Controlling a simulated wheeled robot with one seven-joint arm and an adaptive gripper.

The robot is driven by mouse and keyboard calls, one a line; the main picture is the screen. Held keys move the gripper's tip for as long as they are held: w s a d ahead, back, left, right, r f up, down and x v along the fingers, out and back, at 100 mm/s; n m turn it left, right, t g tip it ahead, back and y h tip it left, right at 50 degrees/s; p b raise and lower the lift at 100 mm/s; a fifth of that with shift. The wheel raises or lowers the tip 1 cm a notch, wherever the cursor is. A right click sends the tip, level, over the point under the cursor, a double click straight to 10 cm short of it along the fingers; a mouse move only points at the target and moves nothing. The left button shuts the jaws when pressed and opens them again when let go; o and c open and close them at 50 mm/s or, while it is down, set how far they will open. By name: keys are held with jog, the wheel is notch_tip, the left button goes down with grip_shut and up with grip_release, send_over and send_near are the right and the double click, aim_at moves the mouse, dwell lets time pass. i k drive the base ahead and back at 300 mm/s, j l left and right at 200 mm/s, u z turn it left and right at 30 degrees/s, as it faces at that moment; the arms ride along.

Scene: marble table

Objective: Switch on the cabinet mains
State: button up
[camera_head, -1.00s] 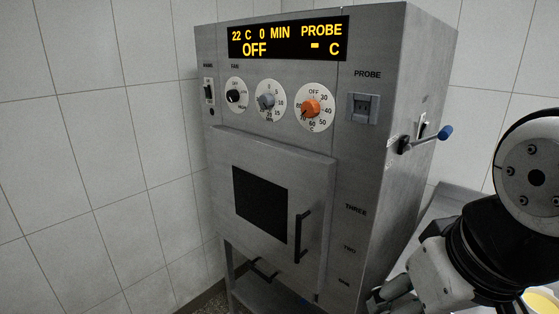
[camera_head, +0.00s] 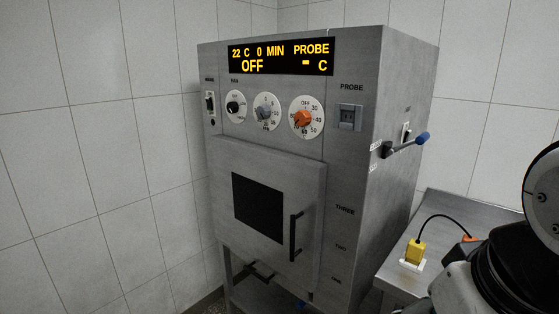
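The grey metal cabinet (camera_head: 265,160) stands in the corner with its door shut. Its display (camera_head: 281,57) is lit and reads 22 C, 0 MIN, OFF and PROBE. A small black rocker switch (camera_head: 210,101) sits at the front's upper left, under a label too blurred to read surely; its position is unclear. On the right side wall, a lever with a blue grip (camera_head: 422,138) points right and slightly up, beside a small switch plate (camera_head: 406,131). My arm shows at the lower right, apart from the cabinet. My gripper is not in view.
The front has a black knob (camera_head: 233,107), a grey knob (camera_head: 264,112), an orange knob (camera_head: 303,118) and a probe socket (camera_head: 348,117). A metal table (camera_head: 455,215) at right bears a yellow plug (camera_head: 414,252) with a black cable. Tiled walls stand behind.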

aim_at(208, 100)
jog(key=i+j, duration=0.4)
jog(key=j, duration=0.25)
jog(key=i+j+u, duration=0.1)
jog(key=i+j, duration=0.35)
jog(key=j, duration=0.2)
jog(key=i+j+u, duration=0.1)
jog(key=i+j, duration=0.35)
jog(key=j, duration=0.2)
jog(key=i+j, duration=0.45)
jog(key=j, duration=0.15)
